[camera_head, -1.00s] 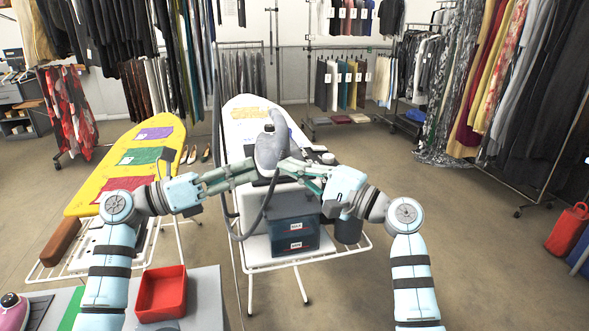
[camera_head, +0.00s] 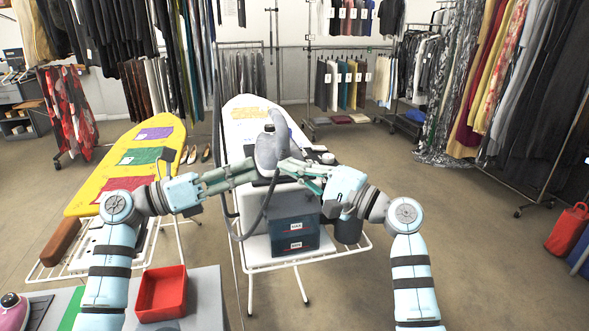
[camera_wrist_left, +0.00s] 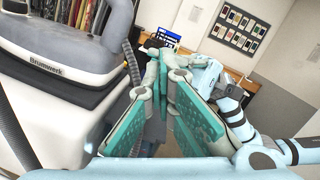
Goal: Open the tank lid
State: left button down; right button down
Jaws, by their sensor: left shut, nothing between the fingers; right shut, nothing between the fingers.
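A steam station stands on the white ironing board's near end, with a pale body (camera_head: 258,198) and a dark lower tank front (camera_head: 293,234) bearing two labels. I cannot make out the tank lid clearly; the iron and my grippers cover part of the top. My left gripper (camera_head: 250,172) is shut and empty, beside the iron's left side. It also shows in the left wrist view (camera_wrist_left: 158,75). My right gripper (camera_head: 287,167) is shut and empty at the iron's right.
The white ironing board (camera_head: 242,112) extends behind. A yellow board (camera_head: 100,170) with folded cloths stands left. A red bin (camera_head: 162,294) is on the near left table. Open floor lies to the right.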

pick_arm(q)
jog(key=c, duration=1.5)
grip_release()
jog(key=shift+a, duration=0.1)
